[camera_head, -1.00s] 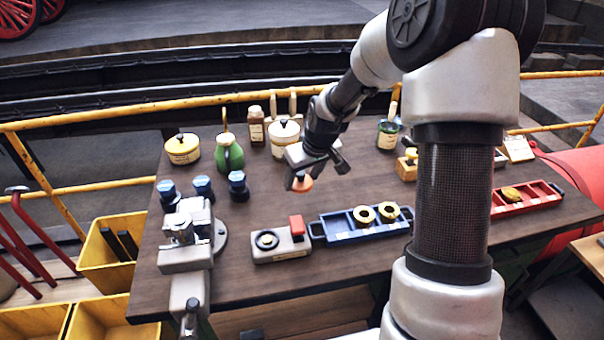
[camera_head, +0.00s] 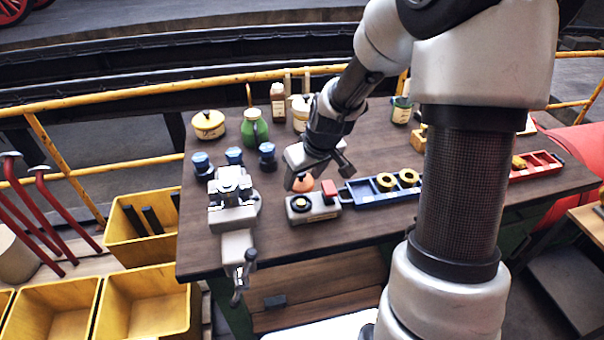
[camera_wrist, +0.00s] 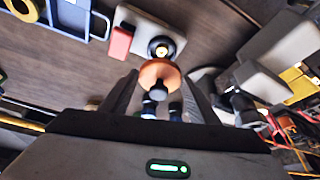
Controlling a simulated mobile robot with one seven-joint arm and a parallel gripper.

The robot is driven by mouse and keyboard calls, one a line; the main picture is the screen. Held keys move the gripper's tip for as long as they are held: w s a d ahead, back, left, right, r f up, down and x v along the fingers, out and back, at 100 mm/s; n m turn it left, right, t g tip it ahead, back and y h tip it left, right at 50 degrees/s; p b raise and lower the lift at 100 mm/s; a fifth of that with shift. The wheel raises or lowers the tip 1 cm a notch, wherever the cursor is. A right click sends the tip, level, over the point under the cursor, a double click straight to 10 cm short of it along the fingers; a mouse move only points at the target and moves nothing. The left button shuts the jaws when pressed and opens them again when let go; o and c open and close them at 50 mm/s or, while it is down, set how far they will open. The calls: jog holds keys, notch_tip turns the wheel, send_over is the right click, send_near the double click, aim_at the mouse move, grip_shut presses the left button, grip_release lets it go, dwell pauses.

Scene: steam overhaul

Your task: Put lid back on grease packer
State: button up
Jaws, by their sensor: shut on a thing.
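My gripper (camera_head: 320,173) is shut on an orange round lid with a dark knob. The lid (camera_head: 303,185) hangs below the fingers, just behind the grease packer in the head view. In the wrist view the lid (camera_wrist: 160,73) sits between the two dark fingers (camera_wrist: 157,92). The grease packer (camera_head: 318,212) is a light grey block on the bench with a black round fitting and a red block. It also shows in the wrist view (camera_wrist: 172,30), where its black ring lies beyond the lid. The lid appears apart from it, but the exact height gap is unclear.
A blue tray (camera_head: 352,192) with brass rings stands right beside the packer. A grey vice (camera_head: 232,215) is to its left, with several blue-capped bottles (camera_head: 267,155) behind.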

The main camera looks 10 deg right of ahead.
jog(key=shift+f+b, duration=1.65)
jog(key=shift+f, duration=0.8)
jog(key=shift+f+b, duration=0.65)
jog(key=shift+f, duration=0.1)
jog(key=shift+f+b, duration=0.15)
jog(key=shift+b, duration=0.3)
jog(key=o, duration=1.1)
jog(key=shift+o, duration=0.2)
